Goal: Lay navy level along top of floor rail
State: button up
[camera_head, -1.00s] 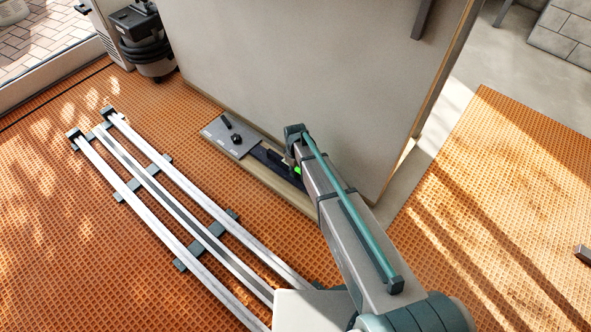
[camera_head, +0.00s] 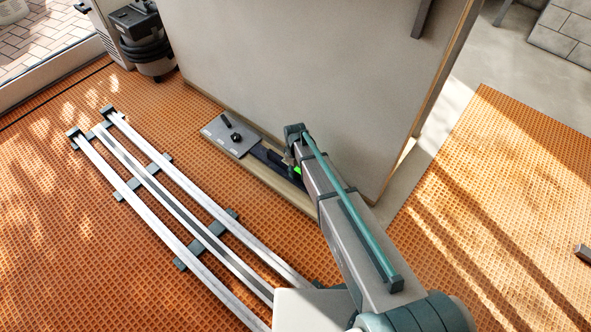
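A dark navy bar (camera_head: 261,154), which looks like the level, lies by the foot of the pale wall, just right of a grey plate. My gripper (camera_head: 291,167) is low at its right end, and a small bright green spot shows there. My forearm hides most of the fingers, so I cannot tell whether they are open or closed on the bar. Long silver rails (camera_head: 173,206) run across the orange floor at left, on teal cross ties with dark end stops. Their near ends pass under a pale housing.
The grey plate (camera_head: 231,135) carries small black knobs. The wall (camera_head: 300,75) stands close behind my gripper. A black vacuum-like machine (camera_head: 145,40) stands at the back left. Orange floor at right (camera_head: 500,200) is mostly clear.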

jog(key=shift+o, duration=0.8)
jog(key=shift+r, duration=0.1)
notch_tip(320, 180, up, 12)
jog(key=s+d+r+m+g+p, duration=0.1)
jog(key=s+d+m+p, duration=0.1)
jog(key=s+d+p, duration=0.4)
jog(key=s+d+r+m+g+p, duration=0.1)
jog(key=s+d+m+p, duration=0.15)
jog(key=s+p, duration=0.45)
jog(key=s+d+r+m+g+p, duration=0.1)
jog(key=s+d+m+p, duration=0.25)
jog(key=s, duration=0.55)
jog(key=s+d+r+m+g+p, duration=0.1)
jog(key=s+d+r+g+p, duration=0.1)
jog(key=s+r+p, duration=0.6)
jog(key=s+d+r+m+g+p, duration=0.1)
jog(key=s+d+r+p, duration=0.4)
jog(key=s+p, duration=0.8)
jog(key=s+r, duration=0.3)
jog(key=shift+d+r+g, duration=0.2)
jog(key=shift+d+g, duration=0.05)
jog(key=shift+g, duration=0.15)
